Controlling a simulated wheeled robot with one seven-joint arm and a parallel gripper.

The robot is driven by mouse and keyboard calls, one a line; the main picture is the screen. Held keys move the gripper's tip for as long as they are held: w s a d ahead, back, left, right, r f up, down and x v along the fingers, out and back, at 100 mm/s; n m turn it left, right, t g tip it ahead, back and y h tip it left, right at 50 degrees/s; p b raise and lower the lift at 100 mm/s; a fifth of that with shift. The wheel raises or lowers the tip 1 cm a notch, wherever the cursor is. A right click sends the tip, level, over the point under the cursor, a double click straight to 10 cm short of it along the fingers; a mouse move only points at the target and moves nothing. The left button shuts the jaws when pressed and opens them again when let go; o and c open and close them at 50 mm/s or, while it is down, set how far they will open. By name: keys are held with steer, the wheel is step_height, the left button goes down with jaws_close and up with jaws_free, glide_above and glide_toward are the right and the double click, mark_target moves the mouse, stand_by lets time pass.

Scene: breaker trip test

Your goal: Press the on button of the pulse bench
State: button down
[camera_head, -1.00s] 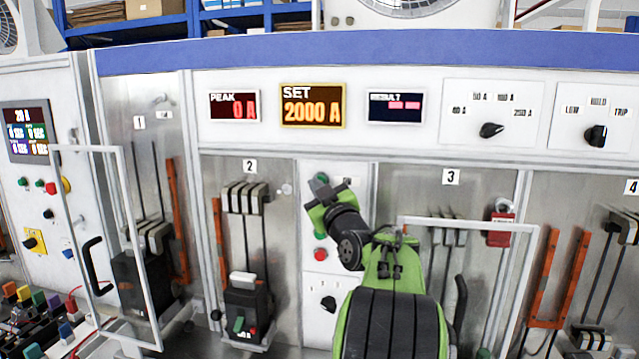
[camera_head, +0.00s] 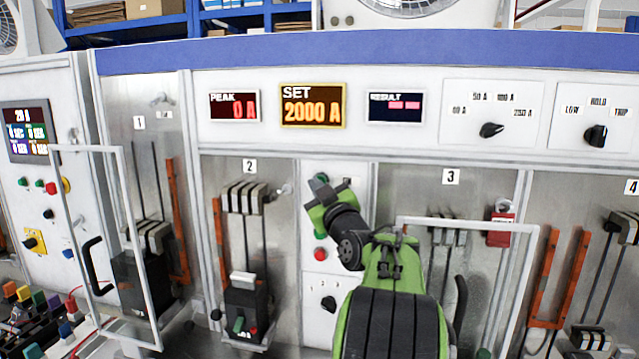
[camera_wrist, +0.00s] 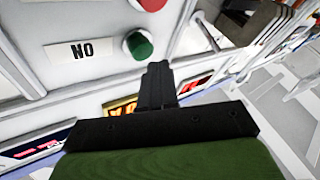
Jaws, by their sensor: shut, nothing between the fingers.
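The green button (camera_wrist: 138,45) shows in the wrist view beside a white label (camera_wrist: 82,51) that reads ON upside down. In the head view a green button (camera_head: 320,178) sits high on the white panel between bays 2 and 3, partly behind my gripper. My gripper (camera_wrist: 157,70) is shut and empty. Its dark fingertips lie just below and right of the green button in the wrist view. I cannot tell whether they touch it. In the head view my gripper (camera_head: 322,191) is in front of the panel and hides part of it.
A red button (camera_wrist: 152,3) is close to the green one. The head view shows another red button (camera_head: 320,254) and a knob (camera_head: 328,304) lower down. The SET display (camera_head: 313,106) reads 2000 A, the PEAK display (camera_head: 234,106) 0 A. A framed door (camera_head: 465,228) stands right of my arm.

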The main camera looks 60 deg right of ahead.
steer(key=shift+w+d, duration=0.15)
steer(key=shift+d, duration=0.25)
steer(key=shift+w+d, duration=0.2)
steer(key=shift+d, duration=0.25)
stand_by(0.8)
steer(key=shift+a, duration=0.1)
steer(key=shift+s+a+b, duration=0.35)
steer(key=shift+a+b, duration=0.4)
steer(key=shift+b, duration=0.3)
steer(key=a+b, duration=0.1)
steer(key=s+a+b, duration=0.1)
steer(key=a, duration=0.1)
steer(key=s+a+b, duration=0.1)
steer(key=b, duration=0.1)
steer(key=shift+a, duration=0.3)
